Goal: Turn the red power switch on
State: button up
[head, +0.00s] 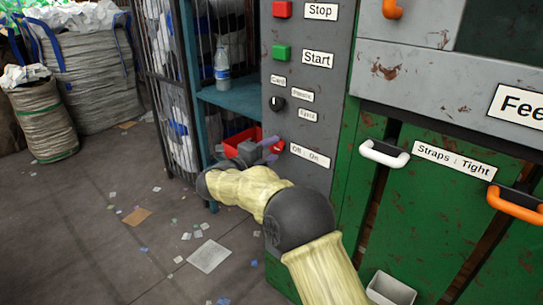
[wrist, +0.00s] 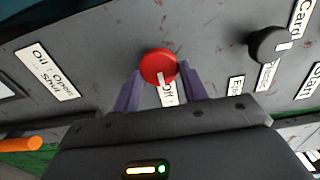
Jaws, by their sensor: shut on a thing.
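The red power switch (head: 278,146) is a round red knob on the grey control panel, left of the "Off : On" label (head: 310,155). In the wrist view the red switch (wrist: 158,65) shows between the two purple fingers, with a short white mark on its lower edge. My gripper (head: 267,149) reaches the panel from the left. In the wrist view my gripper (wrist: 160,78) is shut on the switch, one finger on each side. Its label is partly hidden there; only "Off" can be read.
Above the switch are a black selector knob (head: 277,103), a green Start button (head: 281,53) and a red Stop button (head: 282,9). A blue shelf (head: 240,98) with a bottle (head: 222,69) and a red bin (head: 236,140) stand left. Green doors with handles are right.

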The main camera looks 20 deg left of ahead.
jog(key=shift+d+f, duration=0.15)
jog(key=shift+f, duration=0.1)
jog(key=o, duration=1)
jog(key=shift+w, duration=0.15)
jog(key=shift+c, duration=0.2)
jog(key=shift+r, duration=0.15)
jog(key=p+v, duration=0.3)
jog(key=v, duration=1.4)
jog(key=shift+s, duration=0.25)
